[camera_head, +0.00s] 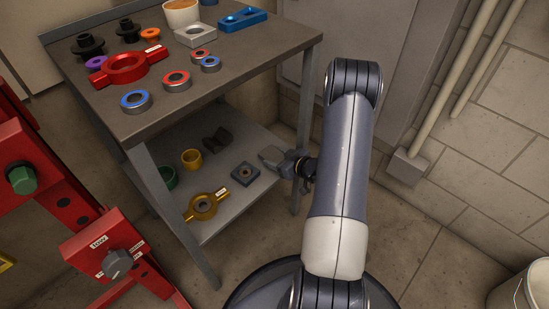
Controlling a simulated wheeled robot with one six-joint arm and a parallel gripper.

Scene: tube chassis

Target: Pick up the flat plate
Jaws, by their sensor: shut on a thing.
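My gripper (287,164) reaches in from the right at the lower shelf's right end. It is shut on a small grey flat plate (270,156), which sticks out to the left of the fingers. The plate is close above or at the shelf's right edge; I cannot tell whether it touches the shelf. The fingertips are small and partly hidden by the plate and wrist.
On the lower shelf (222,205) are a dark square block with a hole (245,174), a yellow ring with handles (205,205), a yellow cup (192,159) and a dark angled block (217,139). The table top (235,75) overhangs it. A table leg (304,110) stands nearby.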

